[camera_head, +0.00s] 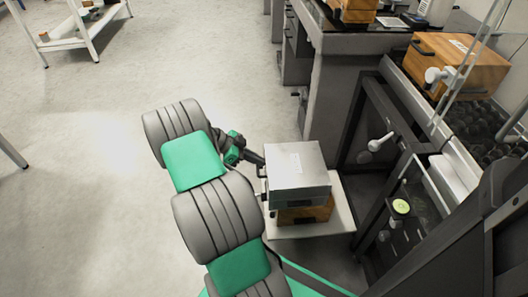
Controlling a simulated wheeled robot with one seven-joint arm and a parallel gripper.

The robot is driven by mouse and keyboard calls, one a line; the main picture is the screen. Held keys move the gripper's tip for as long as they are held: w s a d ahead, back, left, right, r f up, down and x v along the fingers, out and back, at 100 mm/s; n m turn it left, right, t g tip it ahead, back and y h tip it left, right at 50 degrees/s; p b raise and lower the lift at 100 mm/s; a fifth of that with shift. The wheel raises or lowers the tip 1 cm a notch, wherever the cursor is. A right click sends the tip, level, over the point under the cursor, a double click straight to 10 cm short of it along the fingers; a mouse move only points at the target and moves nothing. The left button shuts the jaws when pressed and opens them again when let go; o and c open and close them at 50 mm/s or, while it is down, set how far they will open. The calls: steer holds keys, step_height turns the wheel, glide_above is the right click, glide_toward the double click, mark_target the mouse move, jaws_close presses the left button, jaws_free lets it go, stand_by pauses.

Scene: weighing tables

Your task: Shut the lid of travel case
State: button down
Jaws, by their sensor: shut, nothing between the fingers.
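The fingertips are small and dark here.
A dark-framed bench (342,110) stands right of the case, with a wooden case (455,62) and glass panels on top. A pale knob (380,143) sticks out near the bench. A white rack (88,28) stands far left.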

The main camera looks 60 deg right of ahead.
step_height(320, 180, down, 8)
steer(key=w+a+b, duration=0.1)
steer(key=w+b, duration=0.1)
steer(key=b, duration=0.1)
steer(key=shift+a, duration=0.35)
steer(key=shift+w+r, duration=0.15)
